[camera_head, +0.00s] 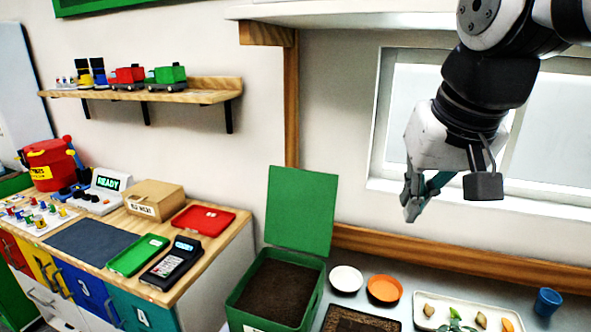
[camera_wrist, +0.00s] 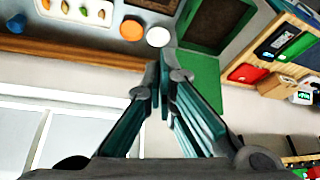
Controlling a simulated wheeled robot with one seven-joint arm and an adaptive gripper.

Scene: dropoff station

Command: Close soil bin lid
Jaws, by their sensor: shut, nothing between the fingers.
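The green soil bin (camera_head: 312,300) stands at the lower centre of the head view, with dark soil (camera_head: 276,291) inside. Its green lid (camera_head: 301,211) stands open, upright at the back of the bin. In the wrist view the lid (camera_wrist: 205,82) shows behind my fingers and is partly hidden by them, with the soil (camera_wrist: 218,22) above it. My gripper (camera_head: 411,212) is shut and empty. It hangs to the right of the lid and above the counter, in front of the window, apart from the lid. The fingertips also show in the wrist view (camera_wrist: 165,60).
A white plate (camera_head: 346,279), an orange plate (camera_head: 384,289), a dark tray (camera_head: 355,321), a cream tray with several small items (camera_head: 510,318) and a blue cup (camera_head: 547,302) sit right of the bin. A wooden counter (camera_head: 232,232) with red and green trays stands left. A wall shelf (camera_head: 215,93) is above it.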

